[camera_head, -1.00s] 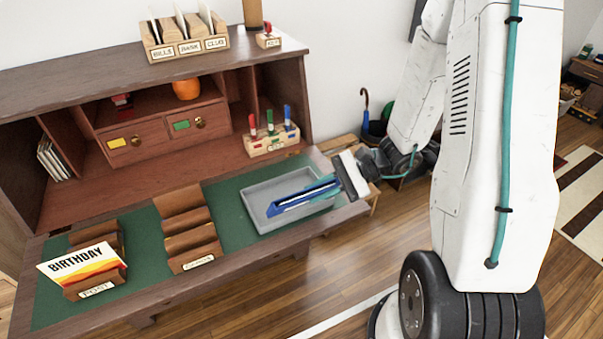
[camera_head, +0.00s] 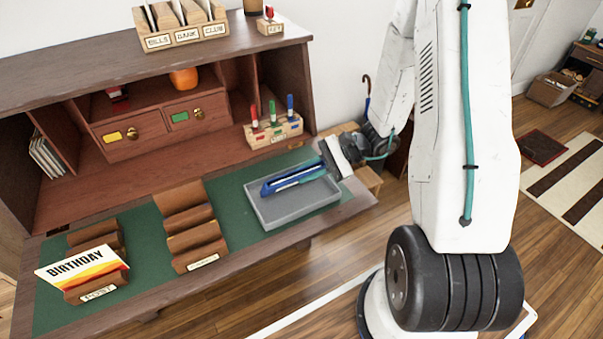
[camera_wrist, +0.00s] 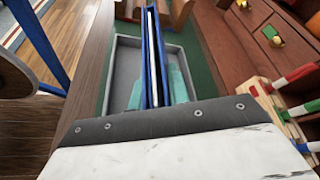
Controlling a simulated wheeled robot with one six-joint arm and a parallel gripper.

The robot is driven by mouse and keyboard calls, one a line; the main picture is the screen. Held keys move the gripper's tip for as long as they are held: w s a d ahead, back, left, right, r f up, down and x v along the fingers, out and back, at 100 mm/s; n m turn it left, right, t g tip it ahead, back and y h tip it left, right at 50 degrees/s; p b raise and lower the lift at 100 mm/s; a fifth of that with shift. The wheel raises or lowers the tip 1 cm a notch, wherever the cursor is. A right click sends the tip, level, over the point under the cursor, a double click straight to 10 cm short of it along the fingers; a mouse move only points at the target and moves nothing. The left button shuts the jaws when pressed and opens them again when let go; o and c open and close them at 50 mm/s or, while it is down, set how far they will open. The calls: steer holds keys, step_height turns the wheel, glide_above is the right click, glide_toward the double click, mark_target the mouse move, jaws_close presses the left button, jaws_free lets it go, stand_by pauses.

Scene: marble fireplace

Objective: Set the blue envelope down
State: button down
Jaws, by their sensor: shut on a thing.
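The blue envelope (camera_head: 292,179) is held edge-on in my gripper (camera_head: 318,168), above the grey tray (camera_head: 297,212) on the desk's green mat. In the wrist view the blue envelope (camera_wrist: 152,50) stands on edge between the teal fingers of my gripper (camera_wrist: 155,85), with a white strip along its middle. The grey tray (camera_wrist: 122,65) shows below it on both sides. The gripper is shut on the envelope. The envelope appears raised clear of the tray floor.
Wooden letter racks (camera_head: 190,240) stand left of the tray. One at far left holds a BIRTHDAY card (camera_head: 85,266). A block with red, green and blue markers (camera_head: 273,131) stands behind the tray. Drawers and cubbies line the back of the desk.

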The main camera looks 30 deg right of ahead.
steer(key=shift+f, duration=0.1)
steer(key=c, duration=1.3)
jaws_free()
steer(key=shift+c, duration=0.2)
steer(key=shift+d, duration=0.1)
steer(key=v, duration=1.1)
steer(key=s+a+r+n+g+h, duration=0.3)
steer(key=a+r+n, duration=0.1)
steer(key=r, duration=0.3)
steer(key=s+a+r+n+g+h, duration=0.2)
steer(key=s+a+r+n+h, duration=0.15)
steer(key=a+r, duration=0.2)
steer(key=s+a+r+n+t+h, duration=0.2)
steer(key=s+r+n+h, duration=0.4)
steer(key=s+r, duration=0.3)
steer(key=s+t+h, duration=0.1)
steer(key=s, duration=0.2)
steer(key=shift+a+r, duration=0.15)
steer(key=shift+a, duration=0.25)
